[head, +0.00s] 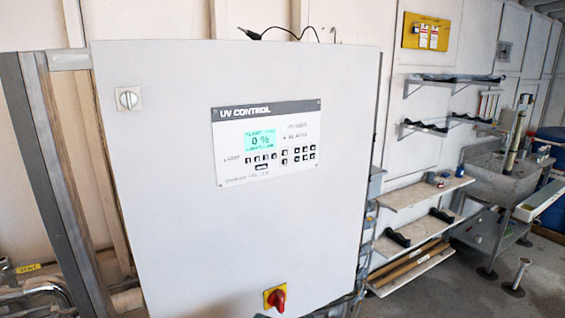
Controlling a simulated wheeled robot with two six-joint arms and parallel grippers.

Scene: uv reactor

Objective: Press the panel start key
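A large light-grey control cabinet (160,220) fills the middle of the head view. On its upper right sits the UV CONTROL panel (230,175), a white plate with a dark title bar. Its lit cyan display (261,141) reads 0 %. Several small dark keys (284,153) stand in rows below and right of the display, with one wider key (261,167) lower down. The key labels are too small to read, so I cannot tell which is the start key. Neither of my grippers shows in this view.
A red rotary switch on a yellow plate (276,298) projects from the cabinet's lower front. Shelves (425,191) and a steel sink (495,180) stand at the right. Pipes (35,290) run at lower left.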

